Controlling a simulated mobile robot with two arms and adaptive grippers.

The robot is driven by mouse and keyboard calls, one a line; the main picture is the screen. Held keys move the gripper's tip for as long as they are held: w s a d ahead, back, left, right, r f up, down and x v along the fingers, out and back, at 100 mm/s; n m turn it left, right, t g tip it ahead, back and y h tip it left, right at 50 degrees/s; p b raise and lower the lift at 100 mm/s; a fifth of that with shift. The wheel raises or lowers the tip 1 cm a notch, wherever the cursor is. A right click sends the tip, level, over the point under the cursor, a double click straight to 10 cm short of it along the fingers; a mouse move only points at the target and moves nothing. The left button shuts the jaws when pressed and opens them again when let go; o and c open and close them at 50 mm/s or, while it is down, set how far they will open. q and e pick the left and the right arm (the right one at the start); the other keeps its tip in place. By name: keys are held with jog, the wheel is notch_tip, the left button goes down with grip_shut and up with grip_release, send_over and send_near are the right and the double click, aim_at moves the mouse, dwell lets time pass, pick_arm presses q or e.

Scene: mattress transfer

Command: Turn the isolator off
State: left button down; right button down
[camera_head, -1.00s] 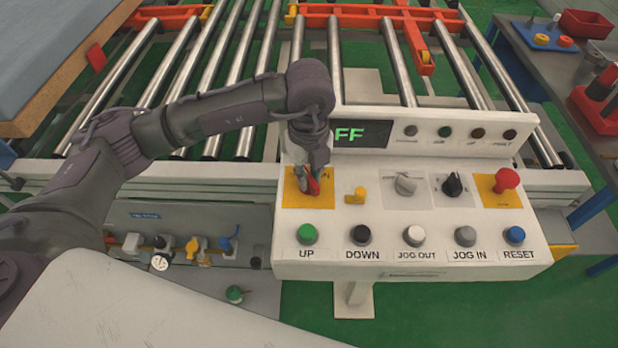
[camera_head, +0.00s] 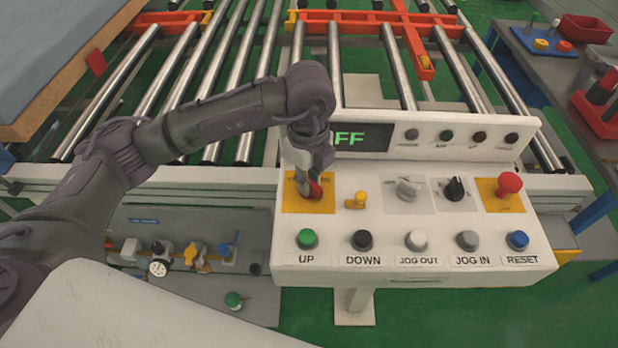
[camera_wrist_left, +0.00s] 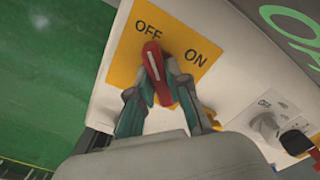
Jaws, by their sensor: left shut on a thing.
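The isolator is a red rotary handle (camera_wrist_left: 157,62) with a white line, on a yellow plate (camera_wrist_left: 125,42) marked OFF and ON. In the left wrist view the handle's tip points at the OFF label. My left gripper (camera_wrist_left: 160,88) is shut on the handle, with a finger on each side. In the head view my left gripper (camera_head: 308,186) reaches down onto the yellow plate (camera_head: 325,204) at the panel's left end and hides part of the red handle (camera_head: 315,189). The display (camera_head: 362,137) shows "FF" in green, its left part hidden by my arm. My right gripper is not in view.
Beside the isolator are a small yellow switch (camera_head: 357,201), a grey knob (camera_head: 408,188), a black knob (camera_head: 454,189) and a red mushroom button (camera_head: 509,184). Several push buttons line the panel's front, including green UP (camera_head: 308,239). Conveyor rollers (camera_head: 240,80) lie behind.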

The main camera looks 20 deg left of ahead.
pick_arm(q)
jog(key=c, duration=1.1)
grip_release()
notch_tip(320, 180, up, 12)
jog(key=shift+r, duration=0.1)
